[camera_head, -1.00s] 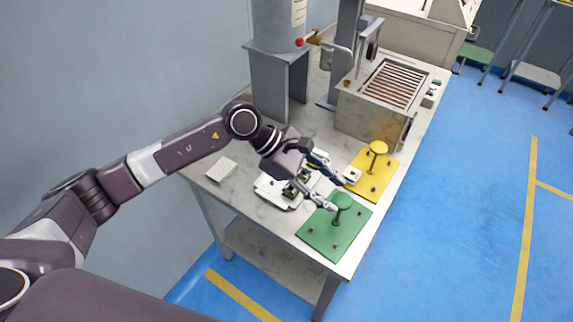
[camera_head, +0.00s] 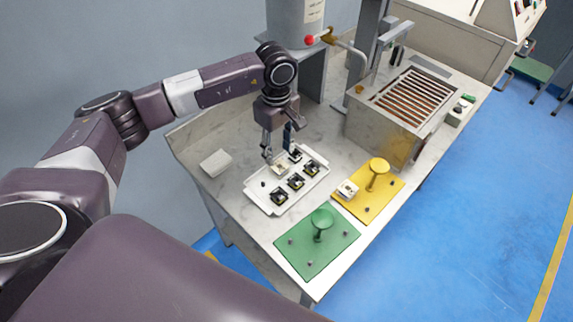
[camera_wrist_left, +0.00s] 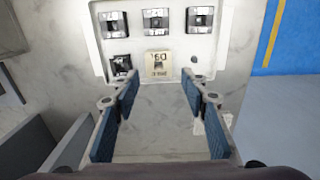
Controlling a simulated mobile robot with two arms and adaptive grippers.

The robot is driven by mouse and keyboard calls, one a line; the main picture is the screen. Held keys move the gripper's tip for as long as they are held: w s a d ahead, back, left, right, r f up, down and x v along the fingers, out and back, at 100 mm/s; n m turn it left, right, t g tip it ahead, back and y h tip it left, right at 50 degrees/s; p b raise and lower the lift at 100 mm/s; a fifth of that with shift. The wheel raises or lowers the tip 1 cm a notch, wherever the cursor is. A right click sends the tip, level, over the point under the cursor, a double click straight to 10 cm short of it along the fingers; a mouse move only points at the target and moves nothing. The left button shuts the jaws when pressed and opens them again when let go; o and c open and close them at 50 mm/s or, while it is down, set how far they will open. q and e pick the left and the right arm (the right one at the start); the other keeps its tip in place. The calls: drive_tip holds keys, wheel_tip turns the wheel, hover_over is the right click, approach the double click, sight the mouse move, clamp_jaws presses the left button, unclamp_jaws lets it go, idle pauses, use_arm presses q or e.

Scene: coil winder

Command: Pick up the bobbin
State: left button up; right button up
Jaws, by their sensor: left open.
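A white tray (camera_head: 258,198) on the bench holds several dark parts with metallic tops and one cream bobbin-like block (camera_head: 280,168). In the left wrist view the cream block (camera_wrist_left: 158,66) shows dark markings, beside a dark part (camera_wrist_left: 120,66) and below a row of three more. My left gripper (camera_head: 279,149) points down over the back-left edge of the tray, open and empty. In the wrist view its blue-padded fingers (camera_wrist_left: 159,95) are spread wide, with the cream block ahead between their lines. A similar cream block (camera_head: 347,189) sits on the yellow plate. My right gripper is out of view.
A green plate (camera_head: 318,252) with a round-topped post stands in front. The yellow plate (camera_head: 368,205) has a like post (camera_head: 378,172). A slatted metal box (camera_head: 385,125) stands behind. A pale block (camera_head: 215,163) lies left of the tray.

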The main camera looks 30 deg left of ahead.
sight(281, 164)
use_arm(q)
drive_tip(key=f, duration=0.1)
drive_tip(key=f+p, duration=0.1)
drive_tip(key=f, duration=0.1)
drive_tip(key=shift+s+d+f+p, duration=0.1)
drive_tip(key=shift+s+d+p, duration=0.05)
drive_tip(key=shift+d+p, duration=0.15)
wheel_tip(281, 164, down, 3)
drive_tip(key=shift+r, duration=0.15)
drive_tip(key=c, duration=0.9)
drive_tip(key=shift+c, duration=0.2)
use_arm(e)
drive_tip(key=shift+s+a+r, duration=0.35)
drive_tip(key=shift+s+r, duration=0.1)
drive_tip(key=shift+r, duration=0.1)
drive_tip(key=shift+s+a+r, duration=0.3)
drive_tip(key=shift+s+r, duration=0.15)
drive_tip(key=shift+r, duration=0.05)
